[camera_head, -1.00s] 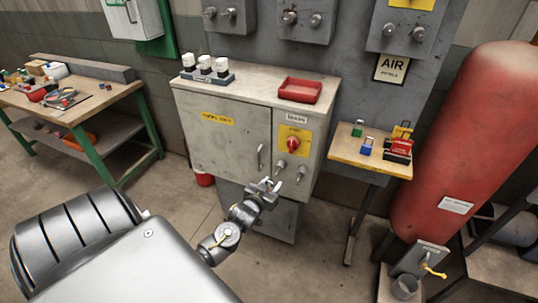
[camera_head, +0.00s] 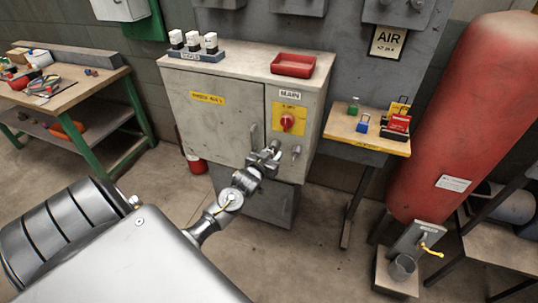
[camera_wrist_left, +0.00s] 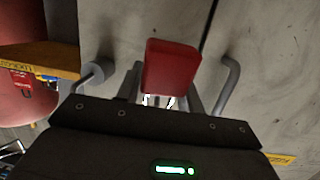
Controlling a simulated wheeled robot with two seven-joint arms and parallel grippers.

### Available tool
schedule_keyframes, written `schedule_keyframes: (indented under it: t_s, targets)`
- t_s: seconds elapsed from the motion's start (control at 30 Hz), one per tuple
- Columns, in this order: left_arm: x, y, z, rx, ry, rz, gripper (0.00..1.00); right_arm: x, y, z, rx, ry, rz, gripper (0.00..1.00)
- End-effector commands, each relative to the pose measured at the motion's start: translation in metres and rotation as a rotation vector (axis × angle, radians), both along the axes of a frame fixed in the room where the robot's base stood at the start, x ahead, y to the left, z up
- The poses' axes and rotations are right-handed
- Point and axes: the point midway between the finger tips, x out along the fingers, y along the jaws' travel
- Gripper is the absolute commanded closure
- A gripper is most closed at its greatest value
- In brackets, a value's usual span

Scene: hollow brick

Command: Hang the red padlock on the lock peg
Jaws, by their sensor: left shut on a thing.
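The red padlock (camera_wrist_left: 170,68) is between the fingers of my left gripper (camera_wrist_left: 165,100) in the left wrist view, its body in front of the grey cabinet face. A little of bright metal shows below the body. In the head view my left gripper (camera_head: 268,157) is at the cabinet front, below the red switch (camera_head: 287,121); the padlock cannot be made out there. One grey peg (camera_head: 296,152) shows just right of the gripper. A grey peg (camera_wrist_left: 97,74) also shows left of the padlock in the wrist view, apart from it. My right gripper is not in view.
A bar handle (camera_wrist_left: 229,87) is close right of the padlock in the wrist view. The cabinet (camera_head: 215,135) carries a red tray (camera_head: 293,65). At right stand a small table (camera_head: 350,137) with several locks and a red tank (camera_head: 455,120).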

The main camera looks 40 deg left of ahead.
Motion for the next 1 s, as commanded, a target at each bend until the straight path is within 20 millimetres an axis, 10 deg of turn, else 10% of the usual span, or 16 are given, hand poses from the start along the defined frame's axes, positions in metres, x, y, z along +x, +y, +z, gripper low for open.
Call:
schedule_keyframes:
  t_s: [1.0]
  targets:
    - [0.014, 0.005, -0.007, 0.0, -0.001, 0.0, 0.87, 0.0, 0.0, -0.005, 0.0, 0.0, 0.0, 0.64]
